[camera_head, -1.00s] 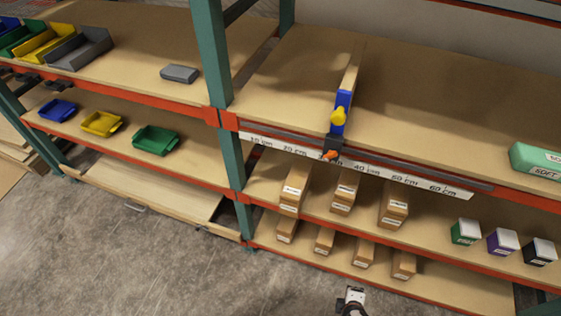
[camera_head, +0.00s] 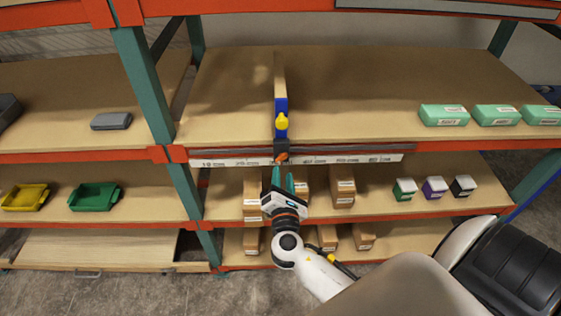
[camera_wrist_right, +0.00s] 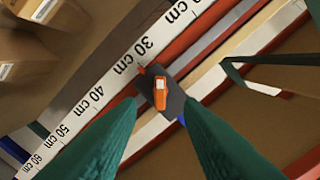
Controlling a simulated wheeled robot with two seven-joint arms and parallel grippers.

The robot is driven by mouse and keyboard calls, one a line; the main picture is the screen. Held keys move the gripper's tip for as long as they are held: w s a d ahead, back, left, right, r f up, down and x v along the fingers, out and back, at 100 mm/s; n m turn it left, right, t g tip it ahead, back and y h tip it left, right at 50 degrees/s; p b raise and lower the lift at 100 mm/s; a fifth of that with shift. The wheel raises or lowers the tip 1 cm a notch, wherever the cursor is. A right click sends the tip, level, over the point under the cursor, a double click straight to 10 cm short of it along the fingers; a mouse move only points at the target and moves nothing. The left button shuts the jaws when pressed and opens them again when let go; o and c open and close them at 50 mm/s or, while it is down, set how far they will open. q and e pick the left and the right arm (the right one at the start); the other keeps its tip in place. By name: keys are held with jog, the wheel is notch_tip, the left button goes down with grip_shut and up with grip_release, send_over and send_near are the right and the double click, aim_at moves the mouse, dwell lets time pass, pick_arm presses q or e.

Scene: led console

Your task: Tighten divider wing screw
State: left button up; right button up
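The divider (camera_head: 281,80) stands on the upper shelf, with a blue front plate and a yellow knob (camera_head: 282,122). Below it a dark block sits on the shelf-edge rail with an orange wing screw (camera_head: 282,157). In the right wrist view the orange wing screw (camera_wrist_right: 160,94) lies between my finger ends, and a small orange pointer (camera_wrist_right: 141,69) is near the 30 cm mark. My right gripper (camera_head: 283,174) is open, green fingers apart, just below and in front of the block. I cannot tell whether they touch anything. My left gripper is not in view.
A white centimetre scale (camera_head: 350,159) runs along the shelf edge. Cardboard boxes (camera_head: 343,187) stand on the shelf below, behind my gripper. Green boxes (camera_head: 443,115) sit on the upper shelf at right. A green shelf post (camera_head: 146,85) stands left of the divider.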

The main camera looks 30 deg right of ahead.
aim_at(282, 160)
jog(key=x, duration=0.5)
jog(key=shift+w+p, duration=0.1)
jog(key=shift+p, duration=0.3)
grip_shut()
